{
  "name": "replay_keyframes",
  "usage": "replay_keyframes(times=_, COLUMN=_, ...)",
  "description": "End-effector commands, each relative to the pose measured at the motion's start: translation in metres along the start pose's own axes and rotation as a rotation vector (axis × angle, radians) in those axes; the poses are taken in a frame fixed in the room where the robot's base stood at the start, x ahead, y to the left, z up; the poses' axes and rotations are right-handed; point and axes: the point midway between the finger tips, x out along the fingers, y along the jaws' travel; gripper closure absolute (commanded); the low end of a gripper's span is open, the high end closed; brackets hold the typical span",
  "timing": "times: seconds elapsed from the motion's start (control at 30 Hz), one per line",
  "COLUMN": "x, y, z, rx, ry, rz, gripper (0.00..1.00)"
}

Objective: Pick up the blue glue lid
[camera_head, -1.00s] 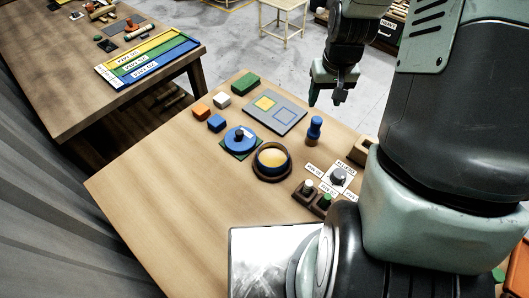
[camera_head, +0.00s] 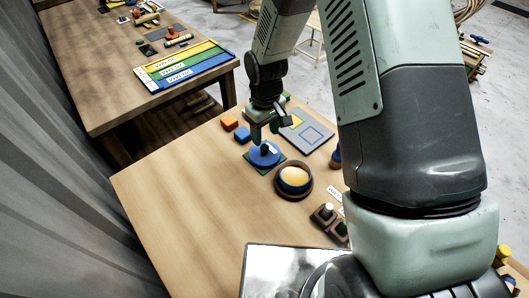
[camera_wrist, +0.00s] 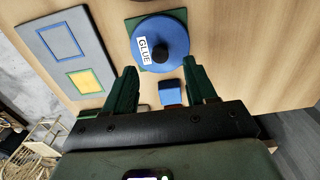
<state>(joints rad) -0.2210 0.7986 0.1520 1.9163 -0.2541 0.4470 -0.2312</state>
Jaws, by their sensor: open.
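The blue glue lid (camera_head: 257,160) is a round disc with a dark knob and a white label. It lies on a green square (camera_head: 279,168). In the wrist view the lid (camera_wrist: 172,60) is at the top centre, with "GLUE" readable on its label. My gripper (camera_head: 267,135) is above the far side of the lid in the head view. In the wrist view its two green fingers (camera_wrist: 160,68) are spread apart with nothing held, and the lid lies just beyond their tips. The knob stands clear of both fingers.
A blue block (camera_wrist: 170,92) shows between my fingers, and an orange block (camera_head: 229,123) is near it. The round brown pot with yellow content (camera_head: 294,176) is right of the lid. A grey board (camera_head: 318,141) lies behind. The table's front left is clear.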

Motion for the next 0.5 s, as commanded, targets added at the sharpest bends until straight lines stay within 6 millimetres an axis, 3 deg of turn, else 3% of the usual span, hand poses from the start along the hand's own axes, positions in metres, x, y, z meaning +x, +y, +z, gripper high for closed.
replay_keyframes(times=0.5, x=0.057, y=0.001, z=-0.005, rx=0.003, ry=0.0, rz=0.0, gripper=0.44)
